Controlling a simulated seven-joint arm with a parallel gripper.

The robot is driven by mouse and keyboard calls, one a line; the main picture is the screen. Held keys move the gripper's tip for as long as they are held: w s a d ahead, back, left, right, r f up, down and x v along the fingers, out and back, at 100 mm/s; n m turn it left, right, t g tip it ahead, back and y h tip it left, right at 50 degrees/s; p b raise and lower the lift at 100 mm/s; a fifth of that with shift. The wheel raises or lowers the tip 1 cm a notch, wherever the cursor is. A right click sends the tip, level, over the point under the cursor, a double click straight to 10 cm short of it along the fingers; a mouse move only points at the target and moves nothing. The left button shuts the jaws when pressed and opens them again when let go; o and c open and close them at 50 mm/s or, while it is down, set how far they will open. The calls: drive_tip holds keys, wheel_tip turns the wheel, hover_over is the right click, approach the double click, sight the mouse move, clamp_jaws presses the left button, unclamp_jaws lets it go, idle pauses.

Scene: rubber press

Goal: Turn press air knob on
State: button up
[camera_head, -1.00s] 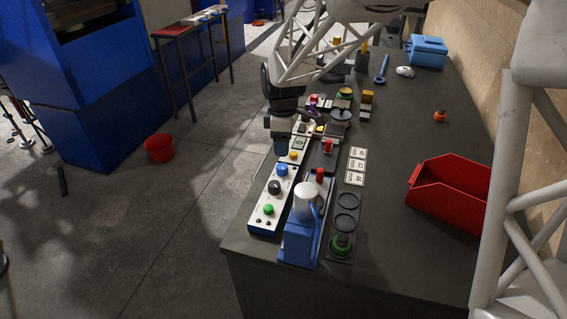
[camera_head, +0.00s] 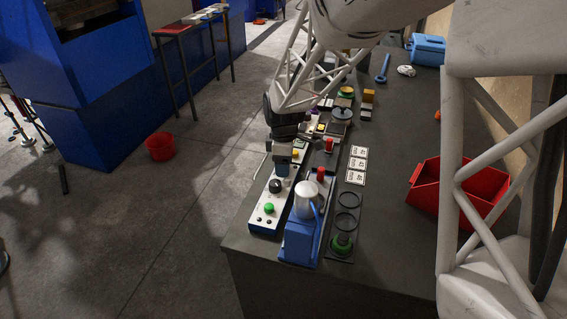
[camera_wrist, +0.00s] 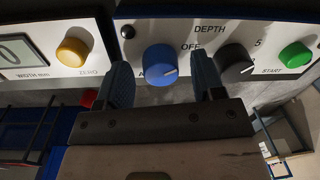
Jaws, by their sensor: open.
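The blue knob (camera_wrist: 160,64) sits on a white control panel (camera_wrist: 204,45), with "OFF" printed at its upper right and a partly hidden label starting with "A" at its lower left. Its pale pointer mark is at the lower right of its face. My gripper (camera_wrist: 163,76) is open, with one finger to the left of the blue knob and one to its right, a visible gap on each side. In the head view my gripper (camera_head: 283,170) is above the panel (camera_head: 262,216) and hides the blue knob.
A black knob (camera_wrist: 236,62) is close beside my right finger. A green START button (camera_wrist: 296,55) and a yellow ZERO button (camera_wrist: 72,52) flank the knobs. A red bin (camera_head: 462,190) is further right.

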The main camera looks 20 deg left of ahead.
drive_tip(key=c, duration=0.9)
